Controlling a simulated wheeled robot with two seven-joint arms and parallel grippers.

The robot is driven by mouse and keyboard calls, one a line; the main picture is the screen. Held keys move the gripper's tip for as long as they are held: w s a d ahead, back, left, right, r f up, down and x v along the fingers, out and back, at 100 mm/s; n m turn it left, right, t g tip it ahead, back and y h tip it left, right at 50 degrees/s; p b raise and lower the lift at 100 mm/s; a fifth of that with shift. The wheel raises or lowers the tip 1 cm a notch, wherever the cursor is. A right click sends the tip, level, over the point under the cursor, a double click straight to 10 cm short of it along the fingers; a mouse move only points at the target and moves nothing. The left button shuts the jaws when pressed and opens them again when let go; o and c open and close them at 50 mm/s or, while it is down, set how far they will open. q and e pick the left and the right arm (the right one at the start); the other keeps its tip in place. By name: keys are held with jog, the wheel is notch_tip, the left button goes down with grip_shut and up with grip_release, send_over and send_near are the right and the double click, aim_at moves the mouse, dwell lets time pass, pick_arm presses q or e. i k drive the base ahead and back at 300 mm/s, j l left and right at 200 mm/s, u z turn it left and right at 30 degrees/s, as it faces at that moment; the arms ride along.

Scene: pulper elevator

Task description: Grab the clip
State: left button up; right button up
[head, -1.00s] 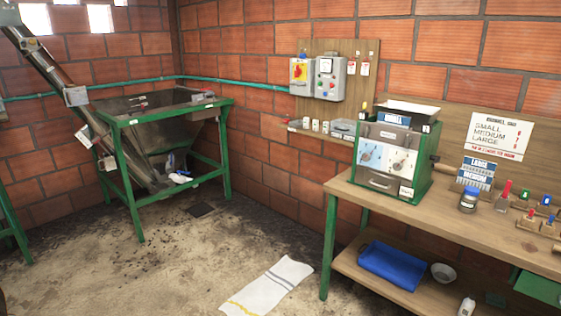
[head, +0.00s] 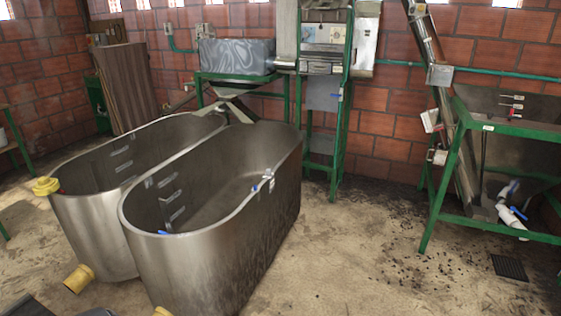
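I cannot make out for certain which thing is the clip. Small blue and white pieces (head: 262,181) sit on the right rim of the front steel tank (head: 215,262). Another small blue piece (head: 164,233) is at that tank's near-left rim. Small red-tipped pieces (head: 517,105) show on the green-framed hopper (head: 487,128) at the right, too small to identify.
A green-framed machine (head: 325,60) stands behind. Concrete floor (head: 350,260) is open between tanks and hopper. A floor drain (head: 509,268) lies at right.

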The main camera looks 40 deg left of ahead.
aim_at(255, 188)
jog(key=i+j+u, duration=0.1)
jog(key=i+u, duration=0.3)
jog(key=i, duration=0.45)
jog(key=i+l+u, duration=0.2)
jog(key=i+u, duration=0.2)
jog(key=i, duration=0.4)
